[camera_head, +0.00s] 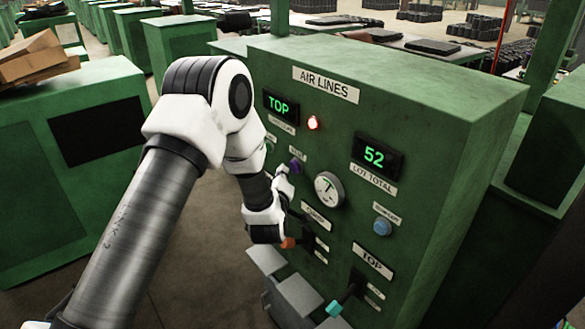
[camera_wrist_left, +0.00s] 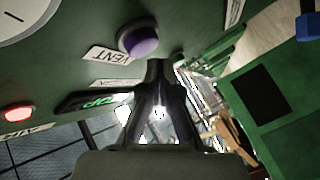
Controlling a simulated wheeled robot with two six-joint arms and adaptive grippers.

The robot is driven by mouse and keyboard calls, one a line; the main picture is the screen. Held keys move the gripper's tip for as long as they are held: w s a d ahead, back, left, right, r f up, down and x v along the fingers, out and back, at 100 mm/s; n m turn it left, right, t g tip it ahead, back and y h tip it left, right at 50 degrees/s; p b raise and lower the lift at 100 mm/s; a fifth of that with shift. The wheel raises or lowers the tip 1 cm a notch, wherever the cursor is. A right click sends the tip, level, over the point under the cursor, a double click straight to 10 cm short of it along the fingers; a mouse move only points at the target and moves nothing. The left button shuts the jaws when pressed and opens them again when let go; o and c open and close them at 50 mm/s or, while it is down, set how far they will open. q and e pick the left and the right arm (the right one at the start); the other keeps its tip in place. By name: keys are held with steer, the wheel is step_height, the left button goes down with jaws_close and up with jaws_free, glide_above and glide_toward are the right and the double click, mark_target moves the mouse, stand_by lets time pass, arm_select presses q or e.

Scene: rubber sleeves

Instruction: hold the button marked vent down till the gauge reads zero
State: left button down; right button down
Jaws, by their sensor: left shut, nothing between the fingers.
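The purple vent button (camera_head: 296,166) is on the front of the green panel, left of the round white gauge (camera_head: 328,189). In the left wrist view the button (camera_wrist_left: 140,40) stands out beside its VENT label (camera_wrist_left: 108,55). My left gripper (camera_head: 284,172) is shut and empty. In the wrist view its closed tips (camera_wrist_left: 160,64) are just beside the button's edge; I cannot tell whether they touch it. Part of the gauge (camera_wrist_left: 22,18) shows in the wrist view's corner. Its needle is too small to read surely. My right gripper is not in view.
Grey trays (camera_head: 298,297) jut out below. Another green cabinet (camera_head: 30,190) stands left across open floor.

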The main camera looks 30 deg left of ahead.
arm_select(q)
steer(key=shift+w, duration=0.1)
stand_by(0.8)
steer(key=shift+w+d+b, duration=0.15)
steer(key=shift+w+b, duration=0.15)
steer(key=shift+w+d, duration=0.15)
steer(key=shift+w, duration=0.15)
stand_by(0.8)
steer(key=shift+s, duration=0.1)
stand_by(3.2)
steer(key=shift+s+a+b, duration=0.3)
steer(key=shift+s+b, duration=0.05)
steer(key=shift+s, duration=0.3)
